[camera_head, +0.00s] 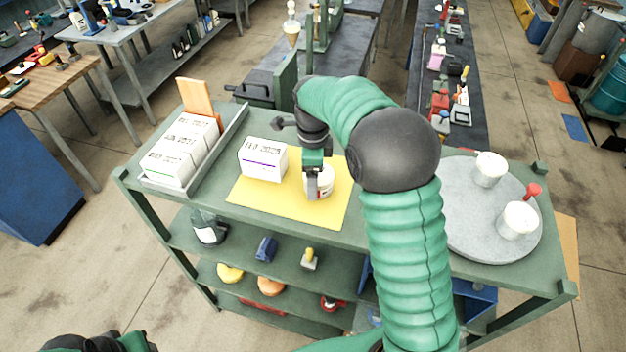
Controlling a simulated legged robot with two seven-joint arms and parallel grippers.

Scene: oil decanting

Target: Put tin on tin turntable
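A white tin (326,184) stands on the yellow mat (248,200) on top of the green bench. My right gripper (313,186) is at this tin from above, with a finger in front of its left side. The gripper and arm hide part of the tin, and I cannot tell whether the fingers are closed on it. The round grey turntable (462,215) is at the right end of the bench, partly hidden by my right arm. Two white tins stand on it, one at the back (489,170) and one at the front (517,221). My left gripper does not show; only part of my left arm is at the bottom left.
A white box (263,160) with a purple stripe stands left of the tin on the mat. A tray (222,152) of white boxes is at the bench's left end. A red-knobbed item (532,190) is at the turntable's right edge. The turntable's middle looks clear.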

